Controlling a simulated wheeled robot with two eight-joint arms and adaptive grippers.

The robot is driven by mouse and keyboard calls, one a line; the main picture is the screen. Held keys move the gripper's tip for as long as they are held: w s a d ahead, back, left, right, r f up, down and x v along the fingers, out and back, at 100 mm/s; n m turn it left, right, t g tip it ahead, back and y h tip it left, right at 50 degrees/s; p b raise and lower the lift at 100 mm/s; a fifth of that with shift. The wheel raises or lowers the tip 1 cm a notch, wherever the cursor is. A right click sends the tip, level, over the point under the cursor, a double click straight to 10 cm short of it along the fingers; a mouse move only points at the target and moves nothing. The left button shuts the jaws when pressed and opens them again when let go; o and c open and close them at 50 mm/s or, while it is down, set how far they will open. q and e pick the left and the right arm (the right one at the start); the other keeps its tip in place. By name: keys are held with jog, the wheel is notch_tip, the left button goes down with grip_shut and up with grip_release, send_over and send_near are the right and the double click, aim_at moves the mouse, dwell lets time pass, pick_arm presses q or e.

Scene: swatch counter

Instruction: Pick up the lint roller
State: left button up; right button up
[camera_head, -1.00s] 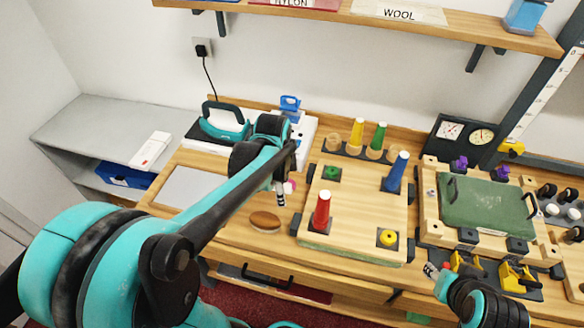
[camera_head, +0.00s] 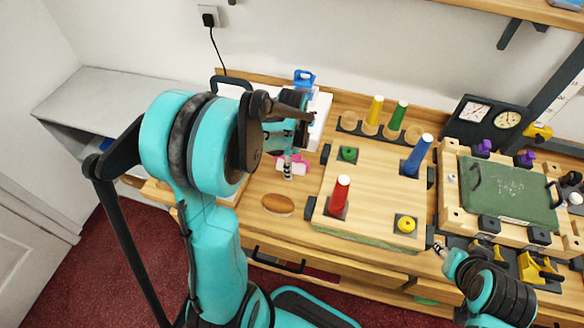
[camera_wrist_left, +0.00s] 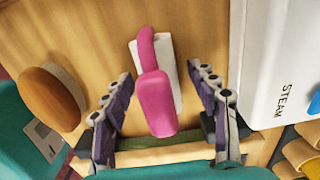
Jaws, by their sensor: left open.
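The lint roller, with a pink handle and a white roll, lies on the wooden counter; in the head view it (camera_head: 297,168) is partly hidden by my left gripper (camera_head: 288,168). In the left wrist view the lint roller (camera_wrist_left: 156,102) lies between the two spread fingers of my left gripper (camera_wrist_left: 164,76), its handle end toward the palm. The gripper is open, with a gap on both sides of the roller. My right gripper (camera_head: 437,246) is at the counter's front right, seen small; its opening is unclear.
A brown oval object (camera_head: 278,205) lies just in front of the lint roller. A white unit marked STEAM (camera_wrist_left: 272,75) stands close on its right in the wrist view. A wooden board (camera_head: 375,200) with a red cone (camera_head: 340,194) and a blue cone (camera_head: 418,156) is to the right.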

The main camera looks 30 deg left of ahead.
pick_arm(q)
jog(key=c, duration=1.3)
jog(key=shift+c, duration=0.2)
jog(key=shift+r+p, duration=0.3)
jog(key=shift+r, duration=0.15)
jog(key=r+p, duration=0.1)
jog(key=r, duration=0.1)
jog(key=r+p, duration=0.1)
jog(key=r, duration=0.1)
jog(key=shift+w+d, duration=0.15)
jog(key=shift+d, duration=0.25)
jog(key=w+d+r+p, duration=0.1)
jog(key=d+r, duration=0.1)
jog(key=d, duration=0.1)
jog(key=w+d+r, duration=0.2)
jog(key=d, duration=0.1)
jog(key=w+d+r+p, duration=0.1)
jog(key=d+r, duration=0.1)
jog(key=d, duration=0.1)
jog(key=shift+w+d+p, duration=0.25)
jog(key=shift+d+p, duration=0.1)
jog(key=shift+d, duration=0.05)
